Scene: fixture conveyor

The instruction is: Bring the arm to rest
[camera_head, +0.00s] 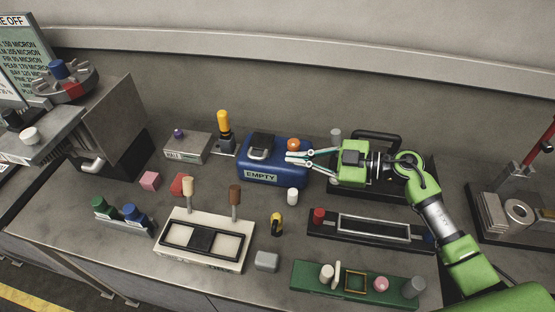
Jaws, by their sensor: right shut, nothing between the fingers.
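My right arm reaches in from the lower right. My right gripper (290,158) points left, its two fingers close together with nothing between them. The fingertips are over or beside the right end of a blue case labelled EMPTY (273,176); I cannot tell whether they touch it. An orange knob or ball (293,143) shows just behind the fingertips. My left gripper is not in view.
A cream panel with two levers (200,250), a black rail fixture (375,227) and a green tray of small parts (350,287) stand in front. A white cylinder (292,196) stands below the fingers. A dark frame (400,145) is behind the wrist.

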